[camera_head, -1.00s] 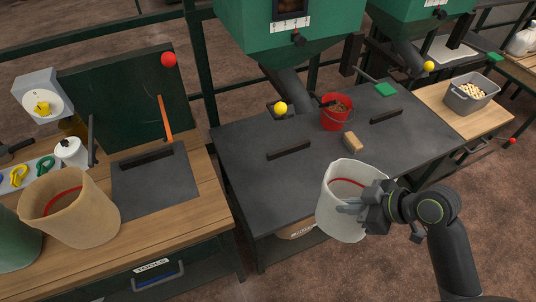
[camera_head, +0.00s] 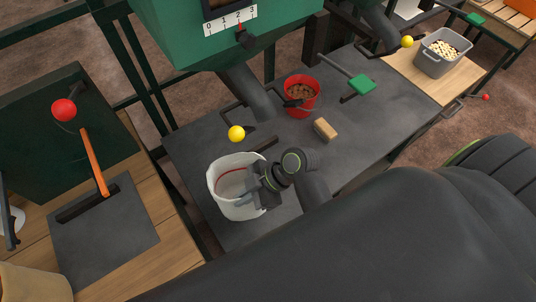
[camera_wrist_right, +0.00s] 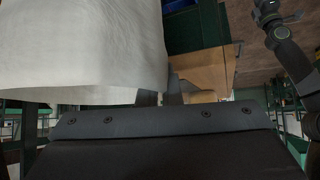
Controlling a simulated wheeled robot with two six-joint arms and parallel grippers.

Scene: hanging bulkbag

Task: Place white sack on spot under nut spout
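The white sack (camera_head: 222,200) is open at the top, with a red band inside. It is upright over the left part of the dark table, in front of the near spout (camera_head: 246,90). I cannot tell whether its base touches the table. My right gripper (camera_head: 262,186) is shut on the sack's right rim. The sack's pale wall (camera_wrist_right: 80,45) fills the upper left of the right wrist view. A second spout (camera_head: 378,25) stands farther right. An arm of mine, probably the left, shows at the wrist view's upper right; its gripper (camera_wrist_right: 272,14) is too small to judge.
A red bucket (camera_head: 301,97) of brown pieces and a tan block (camera_head: 325,129) stand on the dark table (camera_head: 385,110). A yellow ball-ended lever (camera_head: 236,133) is close behind the sack. A grey bin (camera_head: 441,54) holds pale pieces. A tan sack (camera_head: 35,284) is at lower left.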

